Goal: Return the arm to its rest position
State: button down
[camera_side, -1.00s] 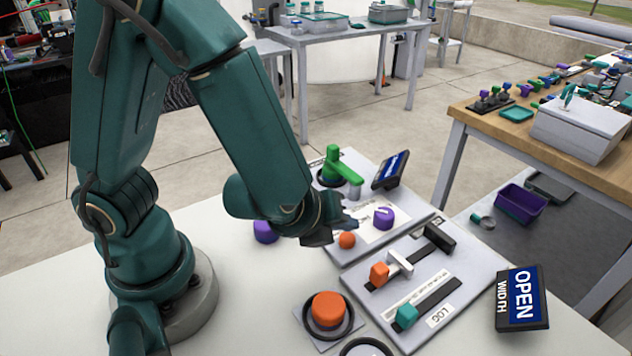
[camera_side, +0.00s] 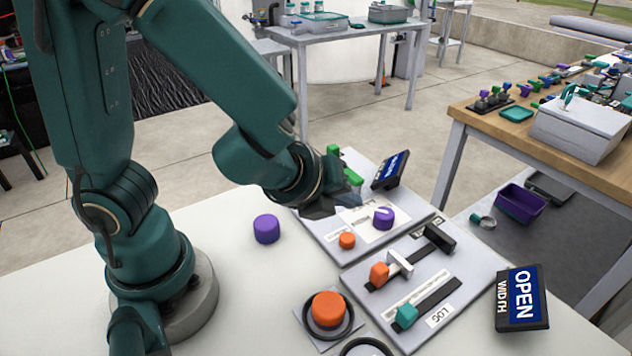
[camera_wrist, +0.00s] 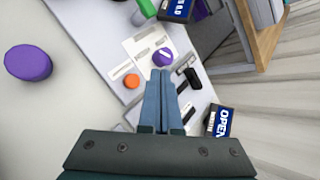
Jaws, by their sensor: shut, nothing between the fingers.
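My gripper (camera_wrist: 160,82) is shut and empty; its two blue-grey fingers lie together in the wrist view. In the side view my gripper (camera_side: 338,200) hangs above the left edge of the back panel (camera_side: 392,224), apart from the controls as far as I can tell. A purple knob (camera_side: 384,217) and a small orange knob (camera_side: 347,240) are on that panel. In the wrist view the purple knob (camera_wrist: 162,57) shows just beyond the fingertips. A green lever (camera_side: 352,157) is partly hidden behind my wrist.
A purple cylinder (camera_side: 266,229) stands on the white table left of the panels. The front panel carries an orange slider (camera_side: 379,274) and a teal slider (camera_side: 405,316). An orange button (camera_side: 328,309) and an OPEN WIDTH sign (camera_side: 522,297) stand nearby. The table's left part is clear.

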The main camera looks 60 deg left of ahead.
dwell(0.4)
jog(key=s+a+r+n+g+y, duration=0.15)
jog(key=s+a+r+n, duration=0.4)
jog(key=a+n, duration=0.65)
jog(key=s+d+r+n+g+h, duration=0.1)
jog(key=s+d+n+g+h, duration=0.1)
jog(key=s+d+n, duration=0.4)
jog(key=d+n+h, duration=0.1)
jog(key=d+n, duration=0.2)
jog(key=n, duration=0.3)
jog(key=shift+d+n, duration=0.2)
jog(key=shift+n, duration=0.1)
jog(key=shift+h, duration=0.25)
